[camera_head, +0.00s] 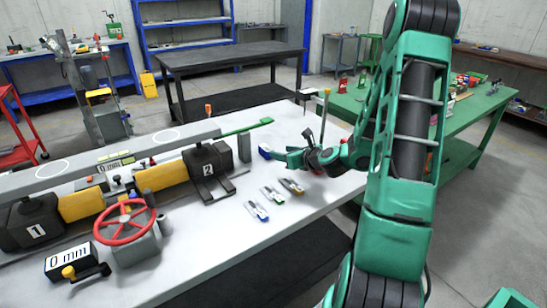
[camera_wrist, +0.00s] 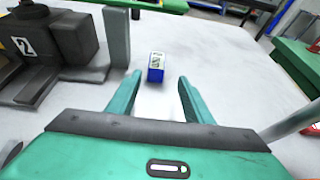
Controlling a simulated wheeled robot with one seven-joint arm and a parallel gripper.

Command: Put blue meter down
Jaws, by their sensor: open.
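The blue meter (camera_wrist: 156,72) is a small block with a blue end and a pale display face. In the wrist view it is on the white tabletop, just beyond the tips of my gripper (camera_wrist: 159,82). The two green fingers are apart, with a gap between each finger and the meter. In the head view the blue meter (camera_head: 264,152) shows at the left end of my gripper (camera_head: 277,156), which is low over the table. Which of its sides touches the table is hard to tell.
Three small meters, with blue (camera_head: 257,211), green (camera_head: 273,196) and yellow (camera_head: 291,187) parts, lie nearby. Screw jack 2 (camera_head: 208,170) stands to the left, with jack 1 (camera_head: 35,225) and a red handwheel (camera_head: 124,222) farther left. The tabletop around the blue meter is mostly clear.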

